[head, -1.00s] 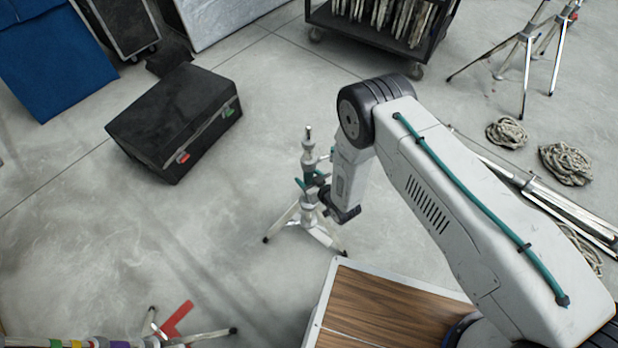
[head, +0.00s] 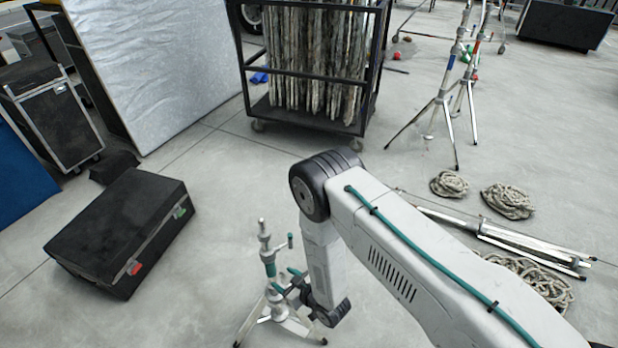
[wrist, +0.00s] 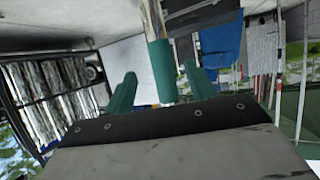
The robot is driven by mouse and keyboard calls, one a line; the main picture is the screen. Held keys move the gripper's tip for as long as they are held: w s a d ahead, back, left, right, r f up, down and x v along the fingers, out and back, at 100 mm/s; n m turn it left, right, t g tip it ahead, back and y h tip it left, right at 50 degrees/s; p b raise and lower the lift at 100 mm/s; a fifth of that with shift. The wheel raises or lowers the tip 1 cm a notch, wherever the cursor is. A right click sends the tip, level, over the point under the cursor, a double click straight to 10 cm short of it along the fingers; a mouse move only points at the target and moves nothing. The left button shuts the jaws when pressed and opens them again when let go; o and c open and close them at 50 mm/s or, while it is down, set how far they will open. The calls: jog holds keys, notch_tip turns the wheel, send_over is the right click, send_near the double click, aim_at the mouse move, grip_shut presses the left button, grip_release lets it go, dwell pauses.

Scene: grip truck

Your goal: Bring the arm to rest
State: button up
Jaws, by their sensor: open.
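My arm (head: 400,250) reaches out from the lower right, bent at its dark elbow, with the forearm pointing down. My gripper (head: 288,282) is at the upper post of a small silver light stand (head: 265,250), which stands upright on the floor on spread legs. In the wrist view my gripper (wrist: 160,88) shows two teal fingers spread apart. The stand's post with a teal band (wrist: 160,65) shows in the gap between them, with space on both sides.
A black case (head: 120,235) lies on the floor at left. A black cart (head: 310,125) with upright boards stands behind. Floor between case and stand is clear.

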jog(key=s+d+f+g+h, duration=0.4)
jog(key=d+h, duration=0.2)
jog(key=d, duration=0.1)
jog(key=d+r+m+g+h, duration=0.2)
jog(key=d+r, duration=0.3)
jog(key=r, duration=0.6)
jog(key=d+r+m+g+h, duration=0.15)
jog(key=d+r, duration=0.35)
jog(key=r, duration=0.6)
jog(key=d+r+m+g+h, duration=0.1)
jog(key=d+r+g+h, duration=0.1)
jog(key=d+r, duration=0.65)
jog(key=s+d+r+m+t, duration=0.1)
jog(key=s+d+r, duration=0.3)
jog(key=r, duration=0.7)
jog(key=s+d+r+m+t, duration=0.1)
jog(key=s+d+r+m, duration=0.2)
jog(key=s+d+r, duration=0.2)
jog(key=s+d+r+m+t, duration=0.1)
jog(key=s+d+r, duration=0.3)
jog(key=r, duration=1.3)
jog(key=s+m+y, duration=0.1)
jog(key=s, duration=0.3)
jog(key=shift+s+d+r, duration=0.25)
jog(key=shift+s, duration=0.15)
